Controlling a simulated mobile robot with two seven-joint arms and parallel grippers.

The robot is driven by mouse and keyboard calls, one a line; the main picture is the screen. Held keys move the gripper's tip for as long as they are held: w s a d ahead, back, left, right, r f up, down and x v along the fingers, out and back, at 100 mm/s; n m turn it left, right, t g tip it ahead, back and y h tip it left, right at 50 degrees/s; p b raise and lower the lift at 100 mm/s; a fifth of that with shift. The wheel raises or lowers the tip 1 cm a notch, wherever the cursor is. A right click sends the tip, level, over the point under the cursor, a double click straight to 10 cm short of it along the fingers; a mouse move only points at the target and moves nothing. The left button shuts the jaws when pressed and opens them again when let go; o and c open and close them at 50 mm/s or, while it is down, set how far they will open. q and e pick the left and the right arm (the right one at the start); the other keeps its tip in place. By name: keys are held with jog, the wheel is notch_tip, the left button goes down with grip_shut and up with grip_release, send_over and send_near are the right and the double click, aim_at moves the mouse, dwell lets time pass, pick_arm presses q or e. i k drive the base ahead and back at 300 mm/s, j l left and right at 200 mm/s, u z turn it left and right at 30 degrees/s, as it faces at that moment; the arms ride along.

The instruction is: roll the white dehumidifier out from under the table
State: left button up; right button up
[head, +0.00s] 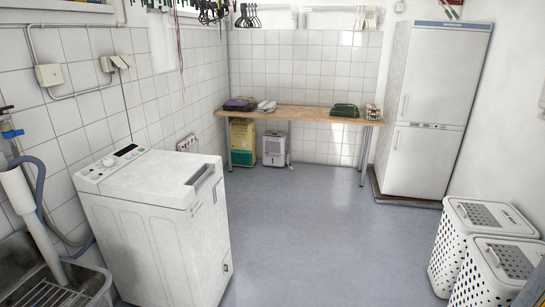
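The white dehumidifier (275,150) stands upright on the floor under the wooden table (300,116) against the back wall. It is small and far off, with a dark patch on its front. It sits just right of a yellow and green bag or box (243,143), also under the table. Neither of my grippers shows in the head view, so I cannot see whether they are open or shut.
A white washing machine (155,225) stands at the left, beside a sink (85,289). A tall white fridge (432,110) stands at the back right. Perforated white hampers (461,245) stand at the right. The grey floor (320,220) between is clear up to the table.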

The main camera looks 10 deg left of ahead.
aim_at(272, 143)
jog(key=i+u, duration=0.1)
jog(key=i, duration=0.95)
jog(key=i+l, duration=0.1)
jog(key=i, duration=0.95)
jog(key=i+j, duration=0.1)
jog(key=i, duration=2.7)
jog(key=i+j+z, duration=0.25)
jog(key=i+j, duration=0.5)
jog(key=j, duration=0.15)
jog(key=i+j+z, duration=0.1)
jog(key=j, duration=0.3)
jog(key=i+j+z, duration=0.1)
jog(key=j, duration=0.35)
jog(key=i+j+z, duration=0.1)
jog(key=j, duration=0.3)
jog(key=i+j+z, duration=0.1)
jog(key=j, duration=0.35)
jog(key=i+j, duration=0.2)
